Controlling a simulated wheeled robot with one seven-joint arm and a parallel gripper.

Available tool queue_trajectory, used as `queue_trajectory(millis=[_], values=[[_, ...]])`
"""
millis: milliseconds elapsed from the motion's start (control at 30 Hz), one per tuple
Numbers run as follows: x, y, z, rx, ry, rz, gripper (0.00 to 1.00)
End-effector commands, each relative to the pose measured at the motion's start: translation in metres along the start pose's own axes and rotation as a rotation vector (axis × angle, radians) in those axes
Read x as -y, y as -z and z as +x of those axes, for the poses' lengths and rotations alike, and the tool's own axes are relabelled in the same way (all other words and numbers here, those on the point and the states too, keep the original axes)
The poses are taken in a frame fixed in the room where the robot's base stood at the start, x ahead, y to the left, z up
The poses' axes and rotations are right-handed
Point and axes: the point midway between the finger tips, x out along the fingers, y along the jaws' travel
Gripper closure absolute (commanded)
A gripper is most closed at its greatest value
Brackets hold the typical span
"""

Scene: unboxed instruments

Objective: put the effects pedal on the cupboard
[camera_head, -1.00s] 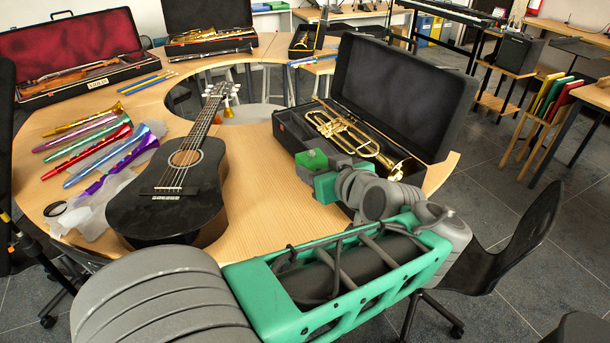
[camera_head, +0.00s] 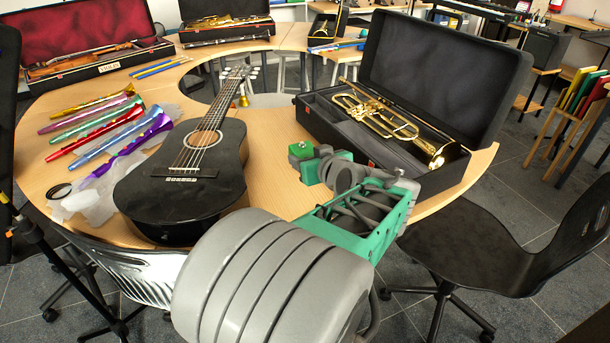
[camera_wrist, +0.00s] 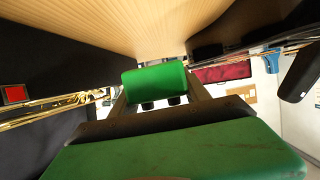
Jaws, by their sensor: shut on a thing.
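The effects pedal (camera_head: 301,149) is a small green block at the end of my arm in the camera_head view. In the camera_wrist view the green pedal (camera_wrist: 155,82) sits between the two fingers. My gripper (camera_head: 304,158) is shut on it, to the right of the guitar body and left of the open trumpet case. It appears over the table, but its exact height is unclear. The gripper's green body (camera_wrist: 180,155) fills the bottom of the wrist view. I cannot pick out the cupboard in these frames.
A black chair (camera_head: 480,245) stands at the right. Grey floor (camera_head: 515,155) shows beyond it.

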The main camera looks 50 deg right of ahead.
Motion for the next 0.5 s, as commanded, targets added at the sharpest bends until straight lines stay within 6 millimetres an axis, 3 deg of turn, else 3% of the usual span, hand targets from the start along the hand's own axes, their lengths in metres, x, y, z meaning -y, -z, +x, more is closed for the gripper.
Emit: queue_trajectory(millis=[33, 133, 333, 500], values=[[0.002, -0.012, 0.015, 0.004, 0.006, 0.002, 1.0], [0.002, -0.02, 0.033, 0.002, 0.004, 0.001, 1.0], [0.002, -0.031, 0.054, 0.002, 0.004, 0.0, 1.0], [0.001, -0.057, 0.064, 0.002, 0.001, 0.001, 1.0]])
